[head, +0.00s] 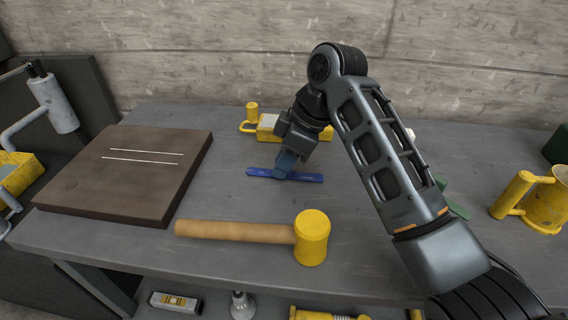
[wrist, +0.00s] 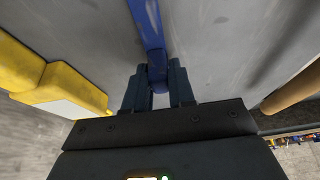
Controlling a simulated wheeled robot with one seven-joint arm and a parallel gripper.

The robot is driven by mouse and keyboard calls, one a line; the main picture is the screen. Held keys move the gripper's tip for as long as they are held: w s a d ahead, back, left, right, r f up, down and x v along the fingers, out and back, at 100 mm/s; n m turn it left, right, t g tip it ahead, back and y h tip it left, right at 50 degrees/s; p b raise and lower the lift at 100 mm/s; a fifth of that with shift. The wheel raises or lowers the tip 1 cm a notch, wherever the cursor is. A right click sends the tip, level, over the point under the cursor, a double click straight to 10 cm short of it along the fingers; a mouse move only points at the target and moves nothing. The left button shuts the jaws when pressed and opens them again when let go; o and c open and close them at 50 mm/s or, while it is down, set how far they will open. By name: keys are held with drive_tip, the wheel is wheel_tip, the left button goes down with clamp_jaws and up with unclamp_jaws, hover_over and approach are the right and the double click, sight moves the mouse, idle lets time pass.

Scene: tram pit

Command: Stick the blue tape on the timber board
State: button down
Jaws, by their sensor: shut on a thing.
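The blue tape (head: 306,177) is a flat, straight strip at the middle of the workbench in the head view. My gripper (head: 284,172) is above the bench and shut on the tape near its middle. In the wrist view the tape (wrist: 149,30) runs away from between the two fingers of my gripper (wrist: 158,88). I cannot tell whether the tape touches the bench. The timber board (head: 85,187) is a dark brown slab on the left of the bench, with two thin pale parallel lines on its top. The tape is apart from it, to its right.
A mallet with a yellow head (head: 312,238) and wooden handle lies in front of my gripper. A yellow tool (head: 268,127) lies close behind it. A yellow mug-like object (head: 543,199) stands far right. Bare grey bench (head: 225,190) lies between board and tape.

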wheel_tip(320, 180, up, 4)
drive_tip(key=shift+r, duration=0.2)
drive_tip(key=s+d+r+p, duration=0.2)
drive_tip(key=d+r, duration=0.4)
drive_tip(key=d, duration=0.5)
drive_tip(key=shift+s+d+r+p, duration=0.15)
drive_tip(key=shift+s+r+p, duration=0.15)
drive_tip(key=shift+p, duration=0.2)
